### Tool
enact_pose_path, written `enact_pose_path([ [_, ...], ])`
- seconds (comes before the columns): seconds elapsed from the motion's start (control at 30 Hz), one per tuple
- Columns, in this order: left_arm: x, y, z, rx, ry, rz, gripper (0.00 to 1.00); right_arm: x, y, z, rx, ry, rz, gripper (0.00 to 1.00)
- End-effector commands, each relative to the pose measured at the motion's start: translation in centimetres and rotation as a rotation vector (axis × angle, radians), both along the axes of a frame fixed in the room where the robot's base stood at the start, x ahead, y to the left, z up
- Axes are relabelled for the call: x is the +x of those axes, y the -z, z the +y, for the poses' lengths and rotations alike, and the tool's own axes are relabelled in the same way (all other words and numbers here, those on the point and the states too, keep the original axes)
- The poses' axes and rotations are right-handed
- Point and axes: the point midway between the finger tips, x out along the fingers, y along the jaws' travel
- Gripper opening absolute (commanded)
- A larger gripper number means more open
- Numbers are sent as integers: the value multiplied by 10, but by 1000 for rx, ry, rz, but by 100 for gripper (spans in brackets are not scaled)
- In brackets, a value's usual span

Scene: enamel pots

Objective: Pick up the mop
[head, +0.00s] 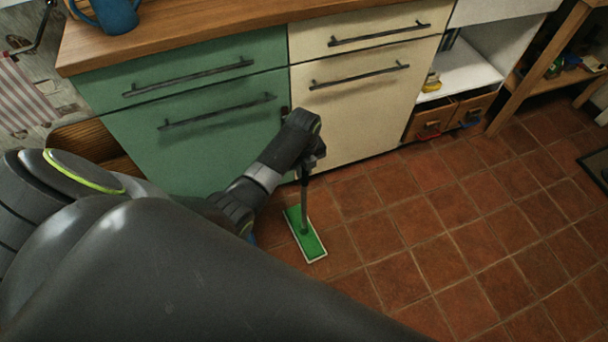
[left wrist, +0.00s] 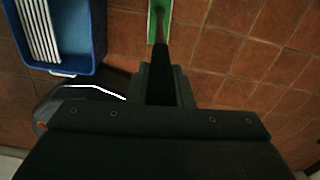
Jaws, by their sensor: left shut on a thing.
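The mop has a flat green head (head: 306,234) with a pale edge and a dark upright handle (head: 304,195). In the head view its head is at the tiled floor in front of the cabinets; I cannot tell whether it touches. My left gripper (head: 307,160) is shut on the mop handle near its upper part. In the left wrist view the green mop head (left wrist: 158,20) shows at the top, with the dark handle running from it into my left gripper (left wrist: 162,85). My right gripper is not in view.
Green (head: 195,150) and cream (head: 365,110) cabinets stand close behind my left gripper. A blue bin (left wrist: 75,45) with a white slatted part is beside the mop in the left wrist view. Open tiled floor (head: 450,240) lies to the right. A wooden shelf (head: 535,65) stands at the far right.

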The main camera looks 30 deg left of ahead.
Motion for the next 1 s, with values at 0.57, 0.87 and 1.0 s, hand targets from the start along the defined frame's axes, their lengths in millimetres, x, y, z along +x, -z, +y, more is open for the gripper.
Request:
enact_pose_path([
  [0.57,1,-51,0,1,0,-5,0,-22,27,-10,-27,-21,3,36],
  [0.87,2,-88,0,0,0,-5,0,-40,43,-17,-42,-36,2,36],
  [1.0,1,-97,0,0,0,-3,0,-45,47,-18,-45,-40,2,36],
])
